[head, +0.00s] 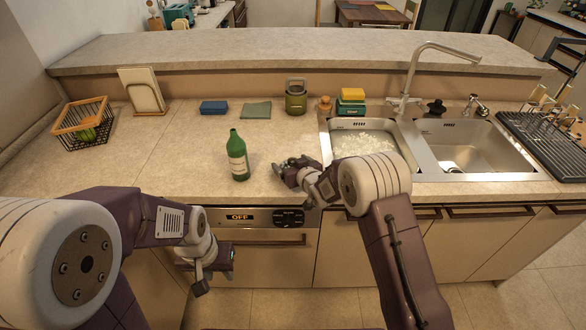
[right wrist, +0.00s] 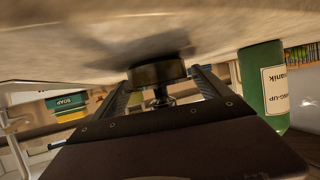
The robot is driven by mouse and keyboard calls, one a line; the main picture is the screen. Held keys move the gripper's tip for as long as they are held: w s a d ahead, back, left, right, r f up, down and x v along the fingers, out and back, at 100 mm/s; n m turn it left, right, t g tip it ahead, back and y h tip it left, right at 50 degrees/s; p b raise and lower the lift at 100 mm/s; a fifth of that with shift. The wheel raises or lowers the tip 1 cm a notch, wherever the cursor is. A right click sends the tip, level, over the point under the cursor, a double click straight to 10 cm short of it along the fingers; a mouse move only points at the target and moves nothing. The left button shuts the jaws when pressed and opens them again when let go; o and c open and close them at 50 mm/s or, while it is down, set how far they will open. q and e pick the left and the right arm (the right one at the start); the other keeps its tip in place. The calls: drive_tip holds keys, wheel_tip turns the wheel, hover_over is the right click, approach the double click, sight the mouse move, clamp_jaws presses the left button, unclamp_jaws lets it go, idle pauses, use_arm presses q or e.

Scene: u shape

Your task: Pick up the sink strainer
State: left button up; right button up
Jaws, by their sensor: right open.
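In the right wrist view, which is upside down, the sink strainer (right wrist: 158,74) is a dark round disc with a small knobbed stem. It rests on the pale countertop between the spread fingers of my right gripper (right wrist: 162,88). In the head view my right gripper (head: 289,172) is low over the front of the counter, just left of the sink, and largely covers the strainer. The right gripper is open, with its fingers on either side of the strainer. My left gripper (head: 206,268) hangs in front of the oven, below the counter edge; its jaws are unclear.
A green bottle (head: 238,156) stands close left of my right gripper. The left sink basin (head: 398,168) holds foamy water. A tall faucet (head: 413,75) rises behind it. A blue sponge (head: 214,107), green cloth (head: 256,110) and olive canister (head: 296,101) sit farther back. The left counter is mostly clear.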

drive_tip(key=shift+w+a+f, duration=0.3)
drive_tip(key=shift+w, duration=0.25)
drive_tip(key=shift+d+r, duration=0.1)
drive_tip(key=shift+c, duration=0.7)
drive_tip(key=c, duration=0.9)
drive_tip(key=shift+r, duration=0.1)
drive_tip(key=shift+c, duration=0.2)
drive_tip(key=r, duration=0.2)
drive_tip(key=d+r, duration=0.1)
drive_tip(key=r, duration=0.1)
drive_tip(key=shift+r, duration=0.25)
drive_tip(key=s+d+r+p, duration=0.1)
drive_tip(key=d+r, duration=0.5)
drive_tip(key=d, duration=0.4)
drive_tip(key=shift+d+r+p, duration=0.15)
drive_tip(key=shift+d+p, duration=0.15)
drive_tip(key=shift+p, duration=0.05)
